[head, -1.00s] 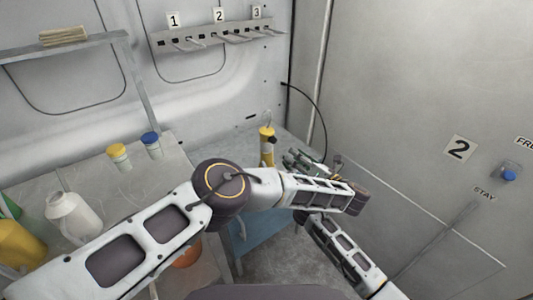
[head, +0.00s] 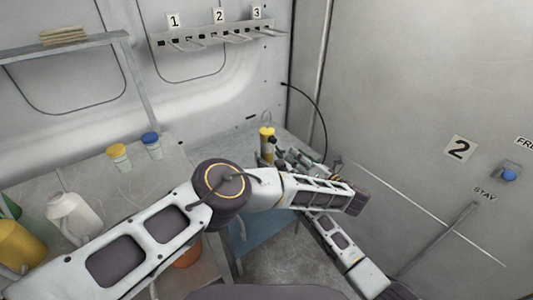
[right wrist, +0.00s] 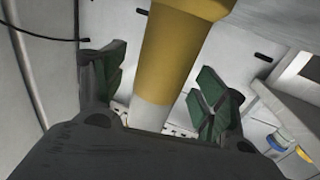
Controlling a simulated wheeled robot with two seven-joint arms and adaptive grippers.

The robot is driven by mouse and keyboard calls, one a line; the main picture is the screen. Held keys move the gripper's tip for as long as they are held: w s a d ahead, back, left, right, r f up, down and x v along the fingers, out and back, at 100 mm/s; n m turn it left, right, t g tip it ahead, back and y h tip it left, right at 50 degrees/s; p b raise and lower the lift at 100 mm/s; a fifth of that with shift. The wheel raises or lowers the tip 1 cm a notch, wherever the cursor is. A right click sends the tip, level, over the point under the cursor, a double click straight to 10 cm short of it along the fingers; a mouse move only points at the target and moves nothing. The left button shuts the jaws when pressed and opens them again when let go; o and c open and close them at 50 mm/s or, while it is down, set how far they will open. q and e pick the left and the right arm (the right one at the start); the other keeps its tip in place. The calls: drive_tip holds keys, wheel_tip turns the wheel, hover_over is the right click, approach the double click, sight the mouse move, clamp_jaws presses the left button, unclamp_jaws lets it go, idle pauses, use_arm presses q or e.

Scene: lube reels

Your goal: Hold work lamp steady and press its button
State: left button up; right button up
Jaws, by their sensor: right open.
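My right gripper (right wrist: 162,95) is open, with green pads on either side of the lamp and a visible gap at the right pad. In the head view it shows as a dark shape close to the lamp's right. My left arm crosses the middle; its gripper cannot be made out.
A bench at left holds a yellow-lidded jar (head: 119,157), a blue-lidded jar (head: 151,145), a white bottle (head: 74,216) and a yellow container (head: 20,245). A black cable (head: 321,112) hangs behind the lamp. A numbered hook rail (head: 215,37) is on the back wall.

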drive_tip(key=shift+w+a, duration=0.3)
drive_tip(key=shift+w, duration=0.3)
drive_tip(key=shift+w+a, duration=0.1)
drive_tip(key=shift+w, duration=0.2)
use_arm(q)
drive_tip(key=shift+c, duration=0.2)
use_arm(e)
drive_tip(key=c, duration=1.6)
use_arm(q)
clamp_jaws()
